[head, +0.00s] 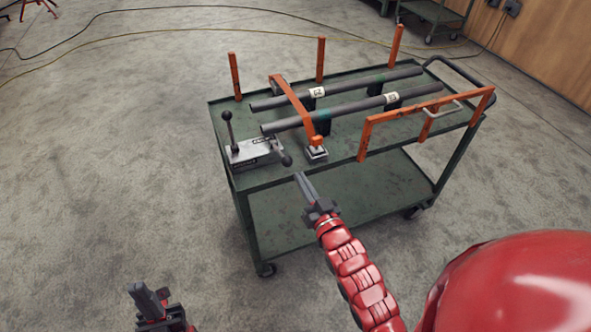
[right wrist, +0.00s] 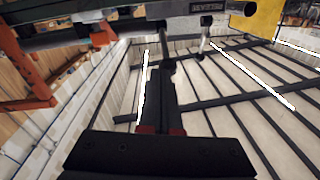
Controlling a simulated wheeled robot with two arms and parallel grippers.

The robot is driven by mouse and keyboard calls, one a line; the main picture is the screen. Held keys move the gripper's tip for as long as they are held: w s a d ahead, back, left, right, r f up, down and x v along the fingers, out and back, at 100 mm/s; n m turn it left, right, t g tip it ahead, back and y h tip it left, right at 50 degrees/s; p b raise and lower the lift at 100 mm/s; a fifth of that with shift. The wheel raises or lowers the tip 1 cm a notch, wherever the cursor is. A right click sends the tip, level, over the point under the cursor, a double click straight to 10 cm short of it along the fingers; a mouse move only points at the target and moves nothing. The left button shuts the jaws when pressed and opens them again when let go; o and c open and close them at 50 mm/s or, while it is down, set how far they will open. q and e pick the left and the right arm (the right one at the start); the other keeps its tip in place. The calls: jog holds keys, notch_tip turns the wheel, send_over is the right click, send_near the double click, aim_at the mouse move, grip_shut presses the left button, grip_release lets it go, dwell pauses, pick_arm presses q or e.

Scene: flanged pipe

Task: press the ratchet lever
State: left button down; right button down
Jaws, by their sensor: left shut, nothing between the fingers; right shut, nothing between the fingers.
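A green cart (head: 288,170) carries two grey pipes under an orange strap (head: 292,103). The strap ends at an orange buckle (head: 316,142) on a small metal block at the cart's near edge. Left of it sits a grey metal box (head: 252,152) with an upright black-knobbed lever (head: 228,117) and a dark rounded handle end (head: 285,158). I cannot tell for certain which part is the ratchet lever. My right gripper (head: 299,176) is shut and empty, just below that handle end in the head view; its fingers also show in the right wrist view (right wrist: 162,72). My left gripper (head: 144,291) is shut and empty, low at left.
Orange posts (head: 234,76) stand at the cart's back edge. An orange frame (head: 425,118) rises at its front right. The lower shelf (head: 320,205) is bare. Cables (head: 150,35) lie on the far floor; the floor left of the cart is clear.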

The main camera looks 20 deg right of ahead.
jog(key=s, duration=0.3)
jog(key=shift+s+d, duration=0.15)
jog(key=shift+s, duration=0.25)
dwell(0.6)
